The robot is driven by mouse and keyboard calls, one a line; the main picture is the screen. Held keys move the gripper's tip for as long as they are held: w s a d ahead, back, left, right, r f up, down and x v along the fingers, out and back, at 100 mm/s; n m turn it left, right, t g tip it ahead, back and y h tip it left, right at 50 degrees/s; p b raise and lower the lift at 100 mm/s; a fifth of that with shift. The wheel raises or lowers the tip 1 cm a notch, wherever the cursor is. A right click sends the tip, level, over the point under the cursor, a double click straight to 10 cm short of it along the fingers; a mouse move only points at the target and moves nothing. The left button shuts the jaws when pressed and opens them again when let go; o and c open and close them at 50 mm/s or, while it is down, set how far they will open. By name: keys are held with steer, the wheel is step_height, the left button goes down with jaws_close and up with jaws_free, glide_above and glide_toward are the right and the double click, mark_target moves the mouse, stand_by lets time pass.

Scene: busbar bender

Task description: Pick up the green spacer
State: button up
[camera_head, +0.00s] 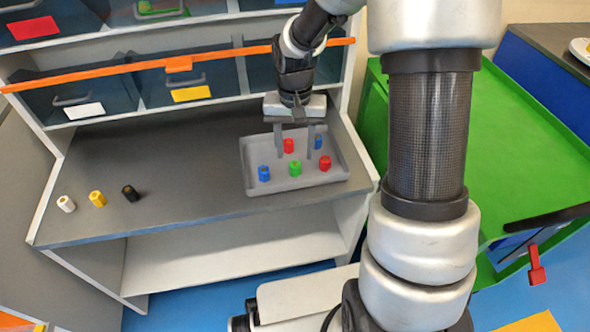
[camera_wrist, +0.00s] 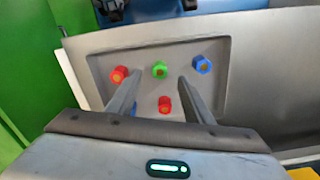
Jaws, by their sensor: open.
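The green spacer (camera_head: 294,170) stands in the grey tray (camera_head: 249,187) near its front edge, between a blue spacer and a red one. It also shows in the wrist view (camera_wrist: 159,69), just beyond and between my fingertips. My gripper (camera_head: 294,155) is open and empty above the tray, fingers pointing down. In the wrist view my gripper (camera_wrist: 159,77) has a finger on either side of the line to the green spacer. The fingers appear apart from it; their exact height above it is hard to tell.
Close by in the tray are a blue spacer (camera_head: 264,173), a red one (camera_head: 325,163), another red one (camera_head: 289,146) and a blue one (camera_head: 319,142). White (camera_head: 66,204), yellow (camera_head: 97,199) and black (camera_head: 130,193) spacers stand on the left worktop. Bins (camera_head: 190,88) hang above.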

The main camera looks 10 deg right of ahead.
mark_target(295, 163)
step_height(295, 163, down, 5)
steer(key=shift+w+b, duration=0.1)
steer(key=shift+b, duration=0.75)
steer(key=shift+c, duration=0.2)
steer(key=c, duration=1.1)
steer(key=shift+r, duration=0.15)
